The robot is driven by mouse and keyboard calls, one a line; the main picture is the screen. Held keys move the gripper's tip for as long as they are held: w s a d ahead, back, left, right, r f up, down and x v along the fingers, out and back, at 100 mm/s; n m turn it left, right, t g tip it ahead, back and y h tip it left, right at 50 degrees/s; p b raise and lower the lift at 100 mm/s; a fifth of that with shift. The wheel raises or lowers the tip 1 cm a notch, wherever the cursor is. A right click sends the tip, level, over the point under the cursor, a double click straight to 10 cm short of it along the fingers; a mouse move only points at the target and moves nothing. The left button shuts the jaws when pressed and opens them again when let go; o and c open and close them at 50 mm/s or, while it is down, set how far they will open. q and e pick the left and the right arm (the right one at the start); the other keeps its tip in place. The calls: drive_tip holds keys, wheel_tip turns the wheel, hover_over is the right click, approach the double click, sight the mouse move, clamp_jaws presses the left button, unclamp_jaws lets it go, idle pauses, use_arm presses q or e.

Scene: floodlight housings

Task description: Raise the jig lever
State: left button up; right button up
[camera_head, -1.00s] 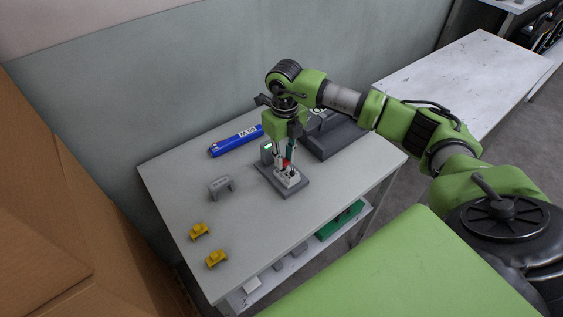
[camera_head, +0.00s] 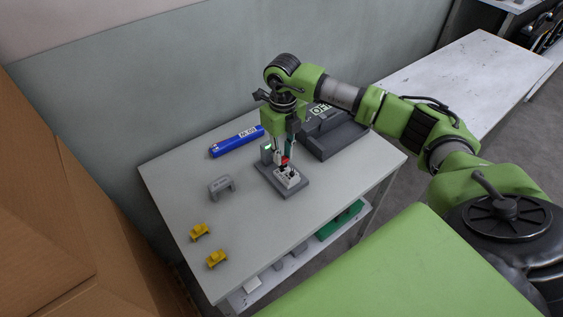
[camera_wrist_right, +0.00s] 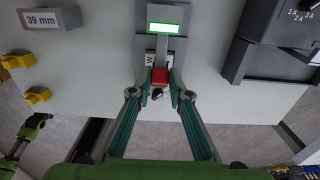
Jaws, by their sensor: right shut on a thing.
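The jig (camera_head: 279,184) is a dark grey plate with a light grey block and a small upright box with a lit green display (camera_wrist_right: 164,28). Its lever has a red handle (camera_head: 285,161), which also shows in the right wrist view (camera_wrist_right: 160,76). My right gripper (camera_head: 284,157) points down over the jig, its fingers shut on the red handle from both sides. In the right wrist view the two fingertips (camera_wrist_right: 159,88) flank the handle. The lever's lower part is largely hidden. My left gripper does not show in the head view.
A blue cylinder (camera_head: 236,141) lies behind left of the jig. A dark grey case (camera_head: 333,138) stands behind right. A grey bridge-shaped block (camera_head: 221,187) and two yellow parts (camera_head: 200,232) are at left. The table (camera_head: 262,241) is clear in front.

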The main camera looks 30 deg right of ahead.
drive_tip(key=shift+w+r, duration=0.25)
drive_tip(key=shift+r, duration=0.1)
drive_tip(key=shift+w+r, duration=0.1)
drive_tip(key=shift+w+r, duration=0.25)
drive_tip(key=shift+r, duration=0.05)
idle(0.3)
drive_tip(key=shift+w+r, duration=0.35)
drive_tip(key=shift+w, duration=0.15)
